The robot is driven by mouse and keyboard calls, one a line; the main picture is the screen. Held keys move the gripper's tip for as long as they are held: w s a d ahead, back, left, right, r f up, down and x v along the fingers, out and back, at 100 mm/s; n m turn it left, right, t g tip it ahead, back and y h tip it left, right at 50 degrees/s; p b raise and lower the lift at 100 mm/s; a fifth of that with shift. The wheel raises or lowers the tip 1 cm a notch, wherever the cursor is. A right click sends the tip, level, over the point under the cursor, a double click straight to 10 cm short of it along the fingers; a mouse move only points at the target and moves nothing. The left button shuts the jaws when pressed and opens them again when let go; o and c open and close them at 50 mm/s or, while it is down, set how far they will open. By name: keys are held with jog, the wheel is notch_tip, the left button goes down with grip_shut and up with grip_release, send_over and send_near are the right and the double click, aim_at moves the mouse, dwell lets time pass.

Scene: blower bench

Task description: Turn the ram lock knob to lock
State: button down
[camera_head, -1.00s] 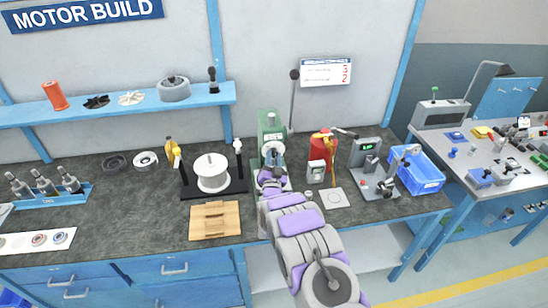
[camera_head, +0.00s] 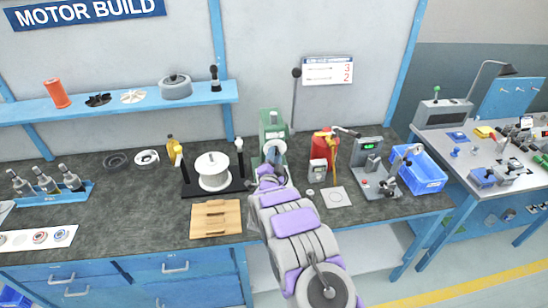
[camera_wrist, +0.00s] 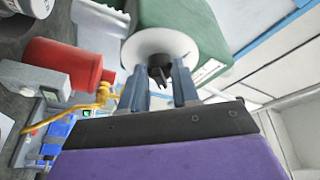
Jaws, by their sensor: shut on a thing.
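The green machine (camera_head: 271,124) stands upright at the back of the bench, with a pale round disc (camera_head: 276,148) on its front. In the wrist view the green housing (camera_wrist: 185,22) and the white disc (camera_wrist: 158,46) fill the upper middle. A dark knob (camera_wrist: 160,73) sticks out from the middle of the disc. My gripper (camera_wrist: 162,82) has one blue-grey finger on each side of the knob and is shut on it. In the head view my gripper (camera_head: 268,172) is at the front of the machine and hides the knob. The knob's marking cannot be read.
A red canister (camera_head: 322,145) with a yellow hose and a grey meter (camera_head: 318,170) stand just right of the machine. A white spool (camera_head: 212,171) on a black stand is to the left. A wooden block (camera_head: 215,218) lies at the front edge.

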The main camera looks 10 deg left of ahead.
jog(key=shift+f, duration=0.15)
jog(key=c, duration=1.1)
grip_release()
jog(key=shift+o, duration=1.4)
jog(key=s+f+p, duration=0.1)
jog(key=s+f, duration=0.2)
jog(key=s, duration=1.4)
jog(key=shift+a, duration=0.3)
jog(key=shift+r, duration=0.1)
